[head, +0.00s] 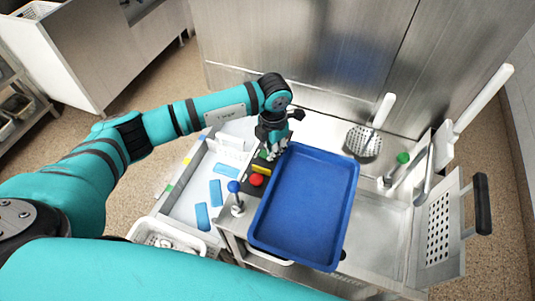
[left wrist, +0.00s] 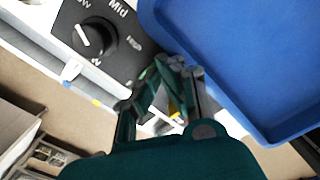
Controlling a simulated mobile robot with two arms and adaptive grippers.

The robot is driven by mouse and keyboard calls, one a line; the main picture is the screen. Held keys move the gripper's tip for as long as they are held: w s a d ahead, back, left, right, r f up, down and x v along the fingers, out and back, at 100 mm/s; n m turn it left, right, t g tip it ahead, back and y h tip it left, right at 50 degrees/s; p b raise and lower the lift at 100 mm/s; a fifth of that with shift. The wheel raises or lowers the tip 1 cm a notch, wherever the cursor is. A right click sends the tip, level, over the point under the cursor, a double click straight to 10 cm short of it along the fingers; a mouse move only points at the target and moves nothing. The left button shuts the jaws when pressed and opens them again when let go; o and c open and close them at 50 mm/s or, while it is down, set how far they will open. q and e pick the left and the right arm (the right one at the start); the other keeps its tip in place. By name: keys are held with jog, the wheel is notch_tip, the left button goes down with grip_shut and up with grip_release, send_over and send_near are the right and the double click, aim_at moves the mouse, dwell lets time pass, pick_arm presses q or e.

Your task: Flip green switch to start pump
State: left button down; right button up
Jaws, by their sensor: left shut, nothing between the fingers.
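A black control panel (head: 251,189) stands beside the blue tray, with a red button (head: 256,180) and a yellow part (head: 262,169) on it. A small green part (head: 264,154), which looks like the green switch, shows just above the yellow one, partly hidden by my gripper. My left gripper (head: 274,150) is shut and empty, pointing down at the panel's far end, close to the green part; contact cannot be told. In the left wrist view, its fingers (left wrist: 165,98) are beside a black knob (left wrist: 93,39) marked Mid and High. My right gripper is not in view.
The blue tray (head: 305,256) lies right beside the gripper. A blue-topped lever (head: 236,200) stands near the panel's front. A white bin with blue pieces (head: 177,203) is at left.

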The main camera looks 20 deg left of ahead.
pick_arm(q)
jog(key=shift+f, duration=0.25)
jog(key=shift+r, duration=0.1)
jog(key=shift+r+p, duration=2.05)
jog(key=shift+r, duration=1.45)
